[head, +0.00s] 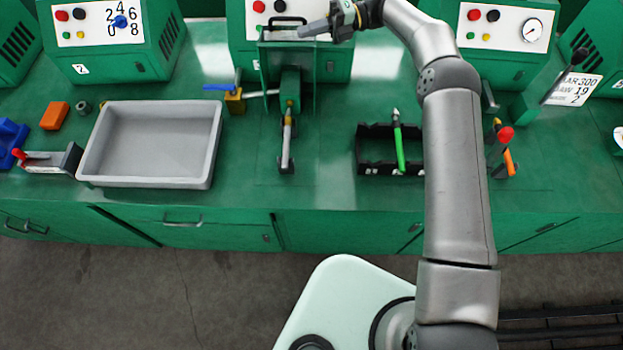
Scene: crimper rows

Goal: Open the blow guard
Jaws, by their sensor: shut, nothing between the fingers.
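The blow guard (264,62) appears to be the green upright frame with a see-through pane, standing in front of the middle machine at the top centre. A dark handle-like bar (288,20) shows at its top. My gripper (303,31) is at the guard's upper right edge, its fingers pointing left across the top of the frame. The fingers are shut with nothing between them. I cannot tell whether they touch the guard. A green block and a grey-handled lever (287,145) stand below and in front of the guard.
A grey tray (150,182) lies left of centre. A blue-handled valve (234,100) stands just left of the guard. A black bin (375,163) with a green-handled tool (399,150) is to the right. Green machines line the back. My arm crosses the right side.

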